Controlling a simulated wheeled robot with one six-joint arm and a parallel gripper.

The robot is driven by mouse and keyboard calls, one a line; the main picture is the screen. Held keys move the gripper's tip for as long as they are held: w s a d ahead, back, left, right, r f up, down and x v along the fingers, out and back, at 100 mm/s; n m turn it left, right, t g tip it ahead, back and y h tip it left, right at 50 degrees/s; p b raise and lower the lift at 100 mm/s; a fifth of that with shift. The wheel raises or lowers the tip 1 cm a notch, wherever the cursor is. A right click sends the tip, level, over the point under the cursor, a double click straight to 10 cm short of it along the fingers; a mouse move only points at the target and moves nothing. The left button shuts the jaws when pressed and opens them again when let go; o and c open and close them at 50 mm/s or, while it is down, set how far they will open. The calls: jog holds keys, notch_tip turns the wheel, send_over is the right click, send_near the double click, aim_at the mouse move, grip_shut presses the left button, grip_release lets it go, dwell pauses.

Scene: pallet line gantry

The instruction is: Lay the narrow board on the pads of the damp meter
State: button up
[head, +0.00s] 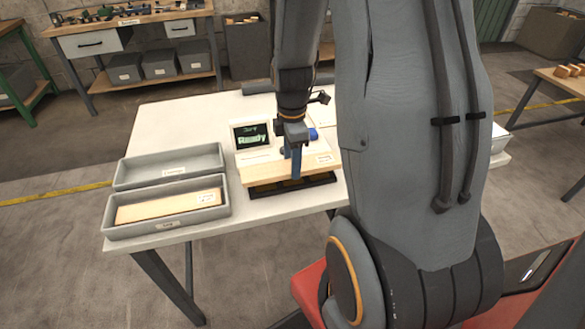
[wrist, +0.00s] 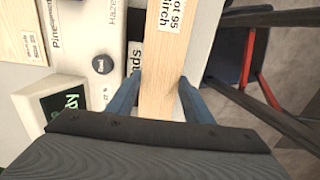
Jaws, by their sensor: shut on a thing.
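The narrow board (head: 262,172) is pale wood with a white label, and it lies crosswise in the head view. In the wrist view the board (wrist: 165,62) runs upright between my fingers, its label partly reading "95" and "irch". My gripper (head: 294,172) has blue fingers shut on the board's long sides; it also shows in the wrist view (wrist: 160,95). The damp meter (head: 250,135) has a screen reading "Ready", also partly seen in the wrist view (wrist: 66,104). The board is over the meter's dark front part (head: 292,188). The pads are mostly hidden, and I cannot tell whether the board touches them.
Two grey trays (head: 168,165) stand left of the meter on the white table (head: 185,108). The nearer tray (head: 222,208) holds another labelled board (head: 160,207). The meter's black knob (wrist: 101,64) sits beside its wood-name markings. A workbench (head: 130,22) stands behind.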

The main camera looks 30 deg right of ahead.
jog(key=shift+f, duration=1.55)
jog(key=shift+f, duration=0.15)
jog(key=o, duration=1.1)
notch_tip(320, 180, up, 12)
jog(key=b, duration=0.2)
jog(key=shift+s+a+f+m+t, duration=0.2)
jog(key=shift+s+a+m, duration=1.1)
jog(key=shift+a+m, duration=1)
jog(key=shift+s+a+f+m+t, duration=0.2)
jog(key=shift+s+a+m, duration=1.05)
jog(key=shift+a+m, duration=1.05)
jog(key=shift+s+a+f+m+t, duration=0.2)
jog(key=shift+s+a+m, duration=1.35)
jog(key=shift+m, duration=1.25)
jog(key=shift+w+a, duration=0.25)
